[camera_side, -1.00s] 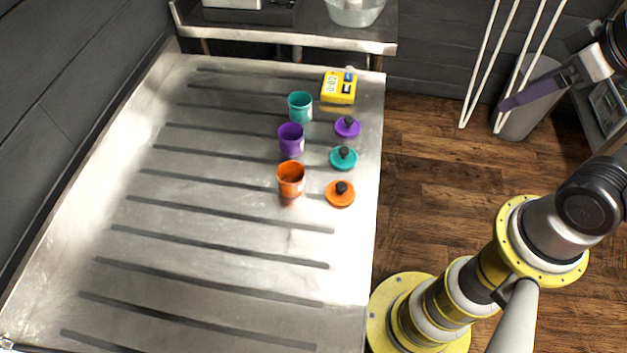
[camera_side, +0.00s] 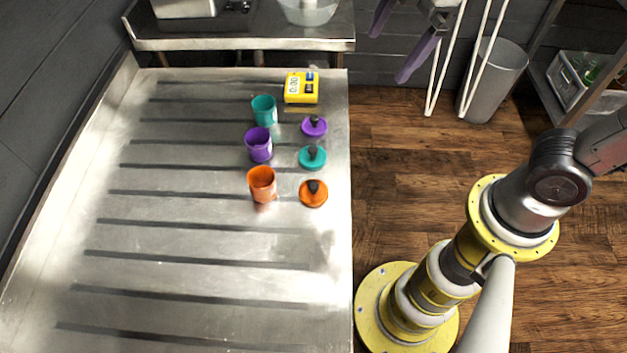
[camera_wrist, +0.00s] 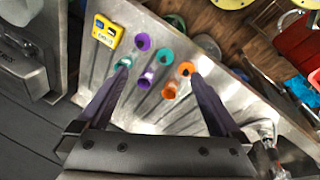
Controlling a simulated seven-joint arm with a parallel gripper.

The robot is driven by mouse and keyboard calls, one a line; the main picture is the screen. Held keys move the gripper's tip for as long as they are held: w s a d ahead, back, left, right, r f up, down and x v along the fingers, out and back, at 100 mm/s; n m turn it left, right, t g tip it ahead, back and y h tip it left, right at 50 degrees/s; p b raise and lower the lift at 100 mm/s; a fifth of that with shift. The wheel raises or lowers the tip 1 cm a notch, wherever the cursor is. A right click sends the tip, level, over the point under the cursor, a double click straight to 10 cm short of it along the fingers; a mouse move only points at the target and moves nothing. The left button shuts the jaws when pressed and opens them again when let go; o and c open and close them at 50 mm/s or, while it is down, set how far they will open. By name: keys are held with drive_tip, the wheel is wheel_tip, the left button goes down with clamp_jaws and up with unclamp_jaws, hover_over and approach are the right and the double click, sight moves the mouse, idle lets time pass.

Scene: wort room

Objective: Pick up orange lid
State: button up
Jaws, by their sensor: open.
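The orange lid (camera_side: 313,193) with a black knob lies flat on the metal table near its right edge, just right of the orange cup (camera_side: 262,184). The orange lid also shows in the wrist view (camera_wrist: 186,68), close to the tip of the right finger in the picture. My gripper (camera_side: 393,45) is open and empty at the top of the side view, beyond the table's right edge and well away from the lid. In the wrist view my gripper (camera_wrist: 160,80) has its two purple fingers spread wide over the table. Part of my gripper is cut off in the side view.
A teal lid (camera_side: 312,157) and a purple lid (camera_side: 314,126) lie in line behind the orange lid. A purple cup (camera_side: 258,145) and a teal cup (camera_side: 264,111) stand to their left. A yellow timer (camera_side: 301,87) sits at the back. The table's front is clear.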

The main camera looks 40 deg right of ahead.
drive_tip(key=w+a+f+n+g, duration=0.2)
drive_tip(key=w+a+f+n, duration=0.15)
drive_tip(key=a, duration=0.45)
drive_tip(key=n+g+h, duration=0.1)
drive_tip(key=n, duration=0.2)
approach(314, 183)
drive_tip(key=shift+m, duration=0.25)
wheel_tip(314, 183, down, 4)
drive_tip(key=shift+s+f, duration=0.1)
drive_tip(key=shift+s, duration=0.05)
drive_tip(key=shift+f, duration=2.9)
drive_tip(key=c, duration=1.3)
drive_tip(key=shift+o, duration=0.2)
drive_tip(key=shift+r, duration=0.1)
